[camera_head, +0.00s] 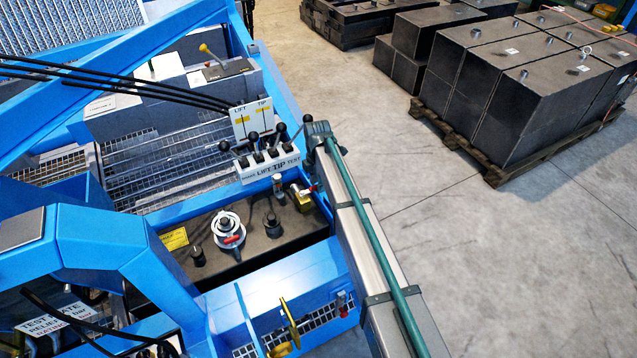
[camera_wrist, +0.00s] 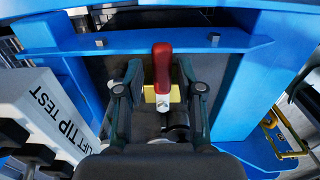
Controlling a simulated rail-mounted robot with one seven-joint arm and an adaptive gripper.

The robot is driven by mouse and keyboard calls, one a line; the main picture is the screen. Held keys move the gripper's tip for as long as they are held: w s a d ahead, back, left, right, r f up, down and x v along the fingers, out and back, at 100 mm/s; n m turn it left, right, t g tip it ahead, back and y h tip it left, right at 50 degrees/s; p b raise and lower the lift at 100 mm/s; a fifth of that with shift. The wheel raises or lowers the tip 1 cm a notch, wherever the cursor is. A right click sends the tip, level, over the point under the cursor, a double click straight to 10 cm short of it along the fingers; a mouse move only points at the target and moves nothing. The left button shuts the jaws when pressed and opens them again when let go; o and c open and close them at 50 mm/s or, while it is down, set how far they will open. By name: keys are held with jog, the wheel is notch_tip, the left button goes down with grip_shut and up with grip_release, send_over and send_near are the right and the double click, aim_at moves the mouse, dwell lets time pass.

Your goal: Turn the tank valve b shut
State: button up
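A valve with a red lever handle (camera_wrist: 162,65) is in the middle of the wrist view, its pale lower end over a yellow part. The handle lies between the two fingers of my gripper (camera_wrist: 160,92), with visible gaps on both sides. The fingers are spread and hold nothing. In the head view a small red handle (camera_head: 308,190) with yellow fittings shows beside my arm, right of the tank top. My gripper is hidden there behind my arm. I see no letter marking valve b.
A lever block marked LIFT TIP TEST (camera_head: 267,165) stands close by; it also shows at the left of the wrist view (camera_wrist: 45,115). Another red-handled valve (camera_head: 232,240) is on the dark tank top (camera_head: 215,272). Blue frame rails (camera_wrist: 95,44) surround the spot.

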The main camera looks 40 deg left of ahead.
dwell(0.3)
notch_tip(320, 180, up, 12)
dwell(0.6)
jog(key=w+d+f+m+g+h+p, duration=0.1)
jog(key=d+f+m, duration=0.4)
jog(key=d+f, duration=0.85)
jog(key=w+d+f+m+g, duration=0.15)
jog(key=d+f+m, duration=0.55)
jog(key=d, duration=1.1)
jog(key=s+d+f+m+g+p, duration=0.1)
jog(key=s+d+f+m, duration=0.3)
jog(key=d, duration=0.6)
jog(key=s+d+f+m, duration=0.2)
jog(key=s+d+f, duration=0.25)
jog(key=d, duration=0.55)
jog(key=s+d+f+m+g, duration=0.1)
jog(key=s+d+m, duration=0.3)
jog(key=s+d, duration=0.2)
jog(key=s+d+f+m+g+p, duration=0.1)
jog(key=s+d+m, duration=0.4)
jog(key=s, duration=0.6)
jog(key=s+d+f+m+g+y, duration=0.1)
jog(key=s+d+m, duration=0.3)
jog(key=s, duration=0.5)
jog(key=shift+d+f+m+p, duration=0.2)
jog(key=shift+d+m+p, duration=0.2)
jog(key=shift+d, duration=0.95)
